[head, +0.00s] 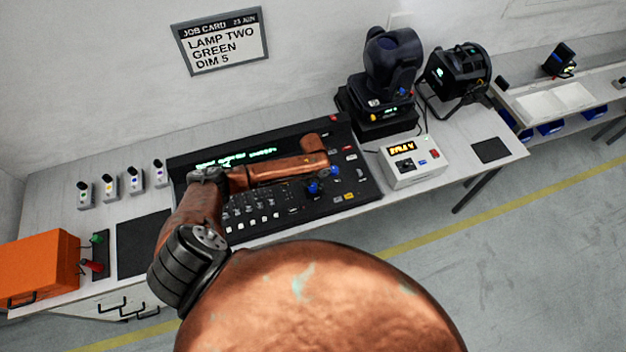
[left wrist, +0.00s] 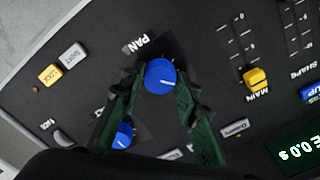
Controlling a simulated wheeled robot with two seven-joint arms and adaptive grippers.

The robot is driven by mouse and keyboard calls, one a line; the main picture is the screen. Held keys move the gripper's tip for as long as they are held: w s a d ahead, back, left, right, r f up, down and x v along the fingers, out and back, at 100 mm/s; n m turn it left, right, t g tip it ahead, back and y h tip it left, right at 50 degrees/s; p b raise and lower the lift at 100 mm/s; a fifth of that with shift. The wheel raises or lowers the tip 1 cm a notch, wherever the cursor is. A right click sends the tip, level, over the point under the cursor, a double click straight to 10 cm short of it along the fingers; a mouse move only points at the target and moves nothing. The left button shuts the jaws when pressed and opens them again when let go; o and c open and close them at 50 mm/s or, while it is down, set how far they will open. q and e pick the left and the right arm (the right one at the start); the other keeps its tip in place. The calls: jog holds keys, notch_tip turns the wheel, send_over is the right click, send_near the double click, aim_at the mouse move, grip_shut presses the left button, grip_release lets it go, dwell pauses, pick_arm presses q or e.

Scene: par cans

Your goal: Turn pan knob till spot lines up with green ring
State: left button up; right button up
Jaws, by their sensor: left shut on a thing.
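The blue pan knob (left wrist: 160,76) with a white pointer line sits on the black console beside the printed word PAN in the left wrist view. My left gripper (left wrist: 159,82) has its two dark green fingers on either side of this knob and is shut on it. A second blue knob (left wrist: 123,135) is close by, next to one finger. In the head view my copper left arm reaches over the console (head: 262,220) and hides part of it. No light spot or green ring shows in either view. My right gripper is not in view.
A moving-head lamp (head: 388,70) and a black spotlight (head: 458,75) stand right of the console. A white box with an amber display (head: 412,162) is in front of them. An orange case (head: 38,268) is at the far left. A wall card (head: 220,40) reads "LAMP TWO GREEN DIM 5".

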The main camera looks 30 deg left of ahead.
aim_at(313, 186)
pick_arm(q)
jog(key=shift+n+p, duration=0.8)
jog(key=shift+p, duration=0.1)
jog(key=o, duration=1.2)
jog(key=shift+c, duration=0.2)
jog(key=shift+r, duration=0.1)
notch_tip(313, 186, up, 12)
